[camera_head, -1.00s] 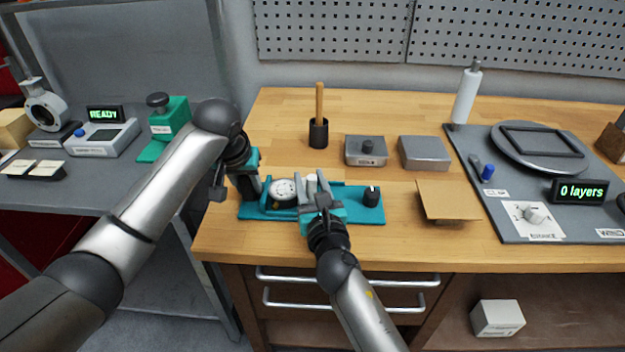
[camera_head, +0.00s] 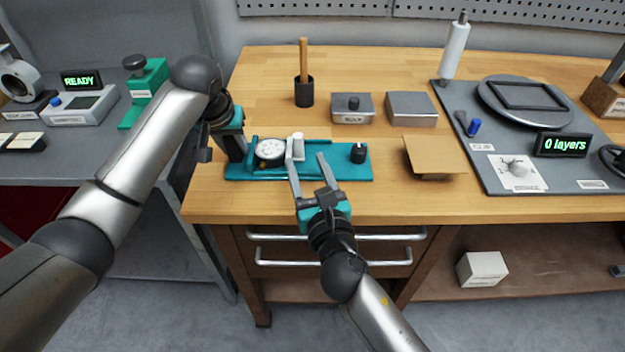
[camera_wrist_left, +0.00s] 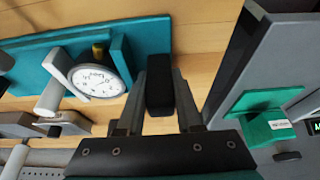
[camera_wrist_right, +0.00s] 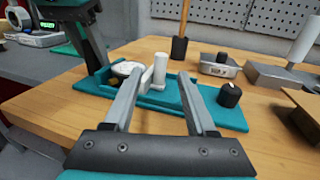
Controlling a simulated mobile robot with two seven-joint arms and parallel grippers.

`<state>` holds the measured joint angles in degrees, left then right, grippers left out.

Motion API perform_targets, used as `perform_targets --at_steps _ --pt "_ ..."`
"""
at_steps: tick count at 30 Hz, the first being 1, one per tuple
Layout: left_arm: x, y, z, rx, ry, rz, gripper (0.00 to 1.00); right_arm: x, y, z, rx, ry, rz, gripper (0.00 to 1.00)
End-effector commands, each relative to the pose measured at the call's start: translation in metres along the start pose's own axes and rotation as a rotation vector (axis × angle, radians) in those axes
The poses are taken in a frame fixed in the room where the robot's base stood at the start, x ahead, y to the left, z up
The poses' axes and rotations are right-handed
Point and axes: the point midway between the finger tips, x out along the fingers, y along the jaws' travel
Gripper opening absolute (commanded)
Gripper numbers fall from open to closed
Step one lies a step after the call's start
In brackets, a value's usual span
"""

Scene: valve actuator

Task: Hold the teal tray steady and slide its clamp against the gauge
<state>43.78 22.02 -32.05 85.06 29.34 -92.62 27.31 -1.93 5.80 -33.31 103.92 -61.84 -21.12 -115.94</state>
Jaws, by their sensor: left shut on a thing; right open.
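The teal tray (camera_head: 330,172) lies on the wooden bench and carries a round white-faced gauge (camera_head: 270,150). The clamp, a pale upright post (camera_head: 298,147), stands right beside the gauge; it also shows in the right wrist view (camera_wrist_right: 160,68). Contact between them is hard to confirm. A black knob (camera_head: 358,153) sits on the tray's right end. My left gripper (camera_head: 234,158) is at the tray's left end, shut on a dark block-shaped handle (camera_wrist_left: 160,88). My right gripper (camera_head: 309,165) is open and empty, its fingers at the tray's front edge near the clamp.
Behind the tray stand a black cup with a wooden stick (camera_head: 304,90) and two grey boxes (camera_head: 352,107). A cardboard piece (camera_head: 435,155) lies right of the tray. A grey station with a round plate (camera_head: 532,100) fills the right. Bench front is clear.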

Motion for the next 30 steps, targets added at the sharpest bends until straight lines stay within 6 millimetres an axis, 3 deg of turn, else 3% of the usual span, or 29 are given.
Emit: perform_targets --at_steps 3,9,23,24,30 --pt "0.004 0.001 0.006 0.0 -0.016 -0.001 0.0 -0.02 0.0 -0.001 0.0 0.003 0.0 0.56" --pt "0.004 0.001 0.006 0.0 -0.016 -0.001 0.0 -0.036 0.0 -0.001 0.0 0.002 0.0 0.56" --pt "0.004 0.001 0.006 0.001 -0.016 -0.001 0.0 -0.038 0.0 0.0 0.001 0.0 0.0 0.56" --pt "0.004 0.001 0.006 0.001 -0.016 -0.001 0.39 -0.038 0.0 0.0 0.001 0.0 0.0 0.56" --pt "0.003 0.0 0.004 0.0 -0.012 0.0 0.62 -0.038 0.0 0.0 0.001 0.0 0.0 0.56"
